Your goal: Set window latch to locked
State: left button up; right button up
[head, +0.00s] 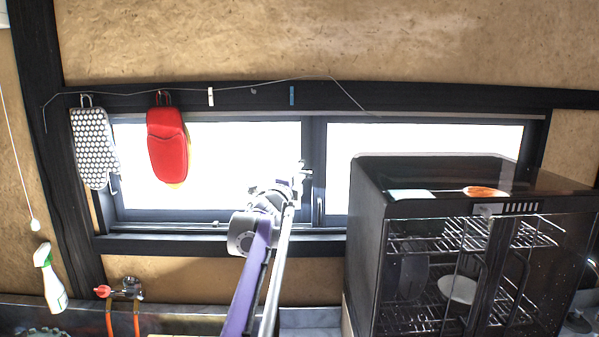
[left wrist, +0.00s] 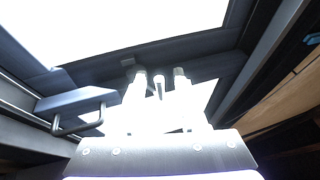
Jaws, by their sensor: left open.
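The dark-framed window (head: 313,140) has two bright panes and a centre upright. My left gripper (head: 299,175) is raised in front of that upright. In the left wrist view its two pale fingers (left wrist: 160,77) are apart, pointing at the dark frame (left wrist: 105,77). A small slim peg (left wrist: 158,88), perhaps the window latch, shows between the fingers; I cannot tell whether they touch it. A looped metal handle (left wrist: 82,122) is at the left of that view. In the head view the gripper hides part of the upright. My right gripper is not in view.
A black glass-fronted cabinet (head: 366,230) with wire racks stands right of my arm, before the right pane. A red mitt (head: 168,140) and a dotted mitt (head: 92,148) hang at left.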

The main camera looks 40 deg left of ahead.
pick_arm(q)
grip_shut()
jog(key=shift+r, duration=0.1)
dwell(0.3)
jog(key=shift+w+a+r+n+g, duration=0.15)
jog(key=shift+r+n+g, duration=0.15)
jog(key=shift+g, duration=0.3)
jog(key=g, duration=0.1)
jog(key=w+a+r+n+g+h+p, duration=0.1)
jog(key=g, duration=0.1)
jog(key=shift+r, duration=0.15)
